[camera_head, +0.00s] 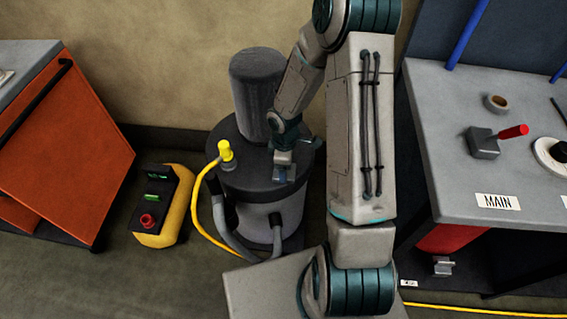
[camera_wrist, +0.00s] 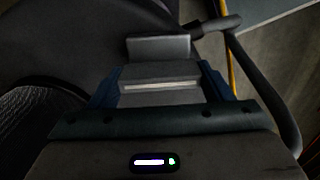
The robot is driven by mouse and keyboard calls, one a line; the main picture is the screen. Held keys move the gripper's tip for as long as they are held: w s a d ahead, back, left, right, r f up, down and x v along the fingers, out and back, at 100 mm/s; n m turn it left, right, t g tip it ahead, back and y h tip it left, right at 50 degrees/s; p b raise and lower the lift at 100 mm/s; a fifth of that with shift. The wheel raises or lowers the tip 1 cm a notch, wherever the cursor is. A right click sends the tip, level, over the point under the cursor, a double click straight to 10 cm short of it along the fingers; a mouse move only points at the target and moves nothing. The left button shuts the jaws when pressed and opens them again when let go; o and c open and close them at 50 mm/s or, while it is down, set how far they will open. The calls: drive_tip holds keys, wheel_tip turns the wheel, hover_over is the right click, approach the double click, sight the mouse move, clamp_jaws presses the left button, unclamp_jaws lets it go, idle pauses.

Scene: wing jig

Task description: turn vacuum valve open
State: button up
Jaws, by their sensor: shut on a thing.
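The vacuum unit (camera_head: 258,196) is a grey drum with a dark lid and a dark ribbed cylinder (camera_head: 258,88) on top. My gripper (camera_head: 283,170) reaches down at the right front of the lid. In the wrist view my gripper (camera_wrist: 160,84) has its two blue fingers closed on either side of a grey block, which appears to be the vacuum valve's handle (camera_wrist: 158,70). Another grey block (camera_wrist: 158,47) lies just beyond it, with a dark pipe (camera_wrist: 216,25) to its right. In the head view my gripper mostly hides the valve, and its turn angle cannot be told.
A yellow plug (camera_head: 226,152) with a yellow cable stands on the lid's left. A yellow box with a red button (camera_head: 148,221) is on the floor, left of the drum. An orange cabinet (camera_head: 65,150) stands far left. A grey bench (camera_head: 445,120) is at right.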

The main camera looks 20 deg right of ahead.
drive_tip(key=shift+r, duration=0.1)
drive_tip(key=o, duration=1)
wheel_tip(320, 180, up, 14)
drive_tip(key=shift+f+p, duration=0.1)
drive_tip(key=shift+p, duration=1.05)
drive_tip(key=s+r+m+t, duration=0.1)
drive_tip(key=s+r+m, duration=0.3)
drive_tip(key=s+r, duration=0.1)
drive_tip(key=s+r+m+t, duration=0.1)
drive_tip(key=s+r+m, duration=0.4)
drive_tip(key=s+r, duration=0.1)
drive_tip(key=s+r+m, duration=0.4)
drive_tip(key=s+r, duration=0.1)
drive_tip(key=r, duration=0.1)
drive_tip(key=shift+s+a+m+t, duration=0.1)
drive_tip(key=shift+s+m+t, duration=0.15)
drive_tip(key=shift+m+t, duration=0.15)
